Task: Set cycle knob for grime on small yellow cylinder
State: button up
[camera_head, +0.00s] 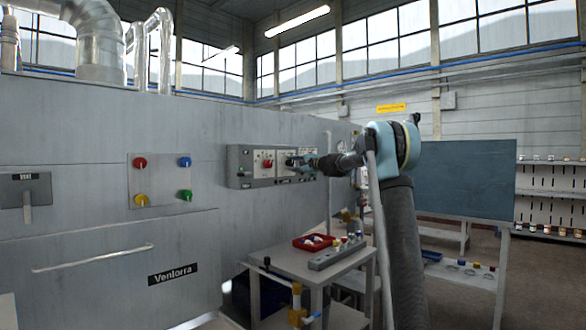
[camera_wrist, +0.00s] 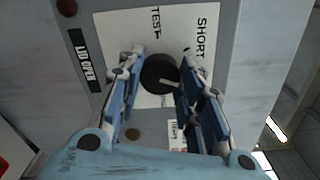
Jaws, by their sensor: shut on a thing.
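The black cycle knob (camera_wrist: 158,72) sits on a white label plate (camera_wrist: 112,28) marked TEST and SHORT in the wrist view. A smaller label lower on the plate is partly hidden by a finger. My gripper (camera_wrist: 160,75) has its blue fingers on both sides of the knob and is shut on it. In the head view my gripper (camera_head: 302,163) reaches the grey control panel (camera_head: 240,178) from the right. Small cylinders stand in a grey holder (camera_head: 325,260) on a table; I cannot surely tell a small yellow one there.
A red knob (camera_head: 267,163) is left of my gripper on the panel. A plate with red, blue, yellow and green buttons (camera_head: 160,181) is farther left. A dark board (camera_head: 465,180) stands at right.

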jog(key=shift+d+f+m, duration=0.1)
jog(key=shift+m, duration=1)
jog(key=o, duration=1.1)
jog(key=shift+c, duration=0.2)
jog(key=v, duration=1.1)
jog(key=shift+s+d, duration=0.3)
jog(key=shift+f, duration=0.1)
